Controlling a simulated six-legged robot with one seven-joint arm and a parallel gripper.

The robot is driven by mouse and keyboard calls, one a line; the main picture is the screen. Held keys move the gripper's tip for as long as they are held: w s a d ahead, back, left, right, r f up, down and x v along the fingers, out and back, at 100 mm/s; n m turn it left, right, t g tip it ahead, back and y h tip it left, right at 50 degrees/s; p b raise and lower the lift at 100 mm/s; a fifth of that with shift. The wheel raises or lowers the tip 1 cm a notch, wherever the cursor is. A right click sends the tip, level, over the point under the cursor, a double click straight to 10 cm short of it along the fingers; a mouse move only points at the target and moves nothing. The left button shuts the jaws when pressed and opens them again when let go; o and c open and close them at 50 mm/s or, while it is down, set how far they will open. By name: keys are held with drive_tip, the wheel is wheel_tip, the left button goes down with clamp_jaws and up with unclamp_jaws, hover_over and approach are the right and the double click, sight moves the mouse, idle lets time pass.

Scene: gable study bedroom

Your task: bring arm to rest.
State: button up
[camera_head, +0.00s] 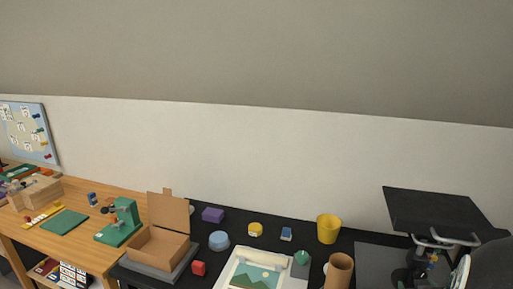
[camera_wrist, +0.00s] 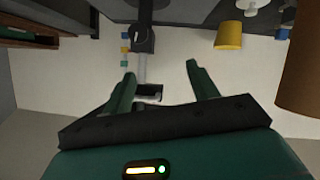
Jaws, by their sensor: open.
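My gripper (camera_wrist: 160,70) shows in the wrist view with its two green fingers spread apart. Nothing is seen held between the fingers. It is in the air, and a pale wall shows behind the fingers. I cannot make out the gripper for sure in the head view.
A black table holds an open cardboard box (camera_head: 158,248), a yellow cup (camera_head: 328,229), a brown cylinder (camera_head: 339,271), a picture sheet (camera_head: 252,275) and small items. The yellow cup also shows in the wrist view (camera_wrist: 228,36). A wooden bench (camera_head: 38,237) stands left; a dark panel (camera_head: 435,212) is right.

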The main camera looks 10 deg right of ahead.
drive_tip(key=w+a+r+g+y, duration=0.1)
drive_tip(key=w+a+r, duration=0.15)
drive_tip(key=a, duration=0.35)
drive_tip(key=w+a+r+y, duration=0.1)
drive_tip(key=w+a+r, duration=0.1)
drive_tip(key=a+r, duration=0.25)
drive_tip(key=s+a+r+n+g+y, duration=0.1)
drive_tip(key=s+a+r+y, duration=0.1)
drive_tip(key=a, duration=0.6)
drive_tip(key=s+a+r+n+g+y, duration=0.1)
drive_tip(key=s+a+r+y, duration=0.1)
drive_tip(key=s+a, duration=0.3)
drive_tip(key=s+a+r+n+g+y, duration=0.1)
drive_tip(key=s+a+r, duration=0.1)
drive_tip(key=a, duration=1.1)
drive_tip(key=shift+s+a+n+g+y, duration=0.3)
drive_tip(key=shift+s+n+y, duration=0.1)
drive_tip(key=shift+s, duration=0.45)
drive_tip(key=shift+d, duration=0.1)
drive_tip(key=c, duration=0.5)
drive_tip(key=shift+d, duration=0.1)
drive_tip(key=shift+d, duration=0.1)
